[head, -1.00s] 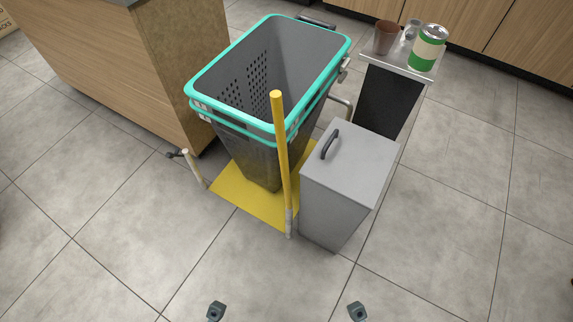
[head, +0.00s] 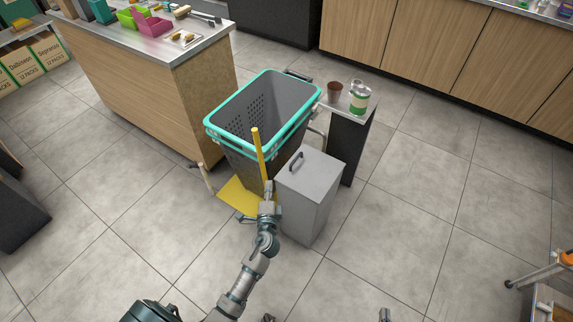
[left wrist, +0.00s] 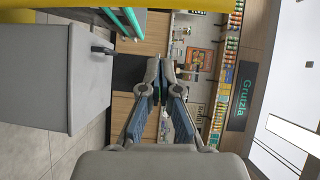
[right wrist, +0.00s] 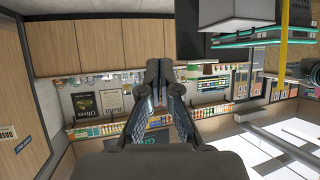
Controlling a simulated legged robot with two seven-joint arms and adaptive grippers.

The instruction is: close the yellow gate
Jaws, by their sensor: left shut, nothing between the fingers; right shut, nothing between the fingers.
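My left gripper (head: 269,187) is shut and empty, close beside the lower part of the bar. I cannot tell if they touch. The left wrist view shows the shut left fingers (left wrist: 157,90) with a yellow strip (left wrist: 100,4) along the top edge. The right wrist view shows my right gripper (right wrist: 158,80) shut and empty, with the yellow bar (right wrist: 283,50) off to its right.
A grey box (head: 312,190) with a handle stands right of the bar. A short pale post (head: 207,178) stands left, beside a yellow floor plate (head: 232,198). A small stand (head: 344,105) holds a can and cup. A wooden counter (head: 160,95) is behind left.

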